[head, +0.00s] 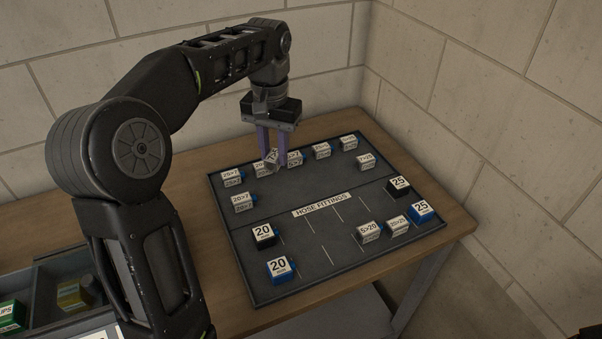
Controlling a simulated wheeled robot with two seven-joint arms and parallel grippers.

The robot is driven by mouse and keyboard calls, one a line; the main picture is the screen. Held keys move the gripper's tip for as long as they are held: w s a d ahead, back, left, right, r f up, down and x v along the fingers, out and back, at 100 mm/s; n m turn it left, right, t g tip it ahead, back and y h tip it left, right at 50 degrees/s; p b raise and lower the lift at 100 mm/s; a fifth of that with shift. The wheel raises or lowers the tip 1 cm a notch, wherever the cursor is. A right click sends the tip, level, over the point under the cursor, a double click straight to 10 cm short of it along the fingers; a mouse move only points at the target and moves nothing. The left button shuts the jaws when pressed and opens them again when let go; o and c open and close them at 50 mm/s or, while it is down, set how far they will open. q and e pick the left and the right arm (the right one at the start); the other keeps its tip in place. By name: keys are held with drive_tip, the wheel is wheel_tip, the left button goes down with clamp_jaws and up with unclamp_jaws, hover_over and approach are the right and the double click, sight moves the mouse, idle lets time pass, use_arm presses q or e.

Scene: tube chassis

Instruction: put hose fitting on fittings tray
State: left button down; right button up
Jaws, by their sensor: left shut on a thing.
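My left gripper (270,152) points down over the back part of the fittings tray. Its purple fingers are shut on a small whitish hose fitting (272,159), which looks tilted; its label is too small to read. I cannot tell whether this fitting touches the tray. The dark grey fittings tray (295,233) lies on a wooden table and carries a "HOSE FITTINGS" label (321,204) across its middle. Several white labelled fittings stand in the back row, such as one (321,150) right of my gripper. My right gripper is not in view.
The front part holds black and blue "20" blocks (278,268) at left, "25" blocks (421,211) at right, and white fittings (369,231) between. Bare slots lie near the middle. A bin with boxes (70,296) stands at lower left. Block walls stand behind the table.

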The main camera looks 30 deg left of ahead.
use_arm(q)
hover_over(277, 196)
drive_tip(key=shift+f, duration=3.15)
drive_tip(key=shift+f, duration=0.1)
wheel_tip(277, 196, down, 3)
drive_tip(key=shift+f, duration=0.25)
drive_tip(key=shift+f, duration=0.2)
drive_tip(key=c, duration=1.1)
unclamp_jaws()
drive_tip(key=shift+c, duration=0.2)
drive_tip(key=shift+r, duration=0.15)
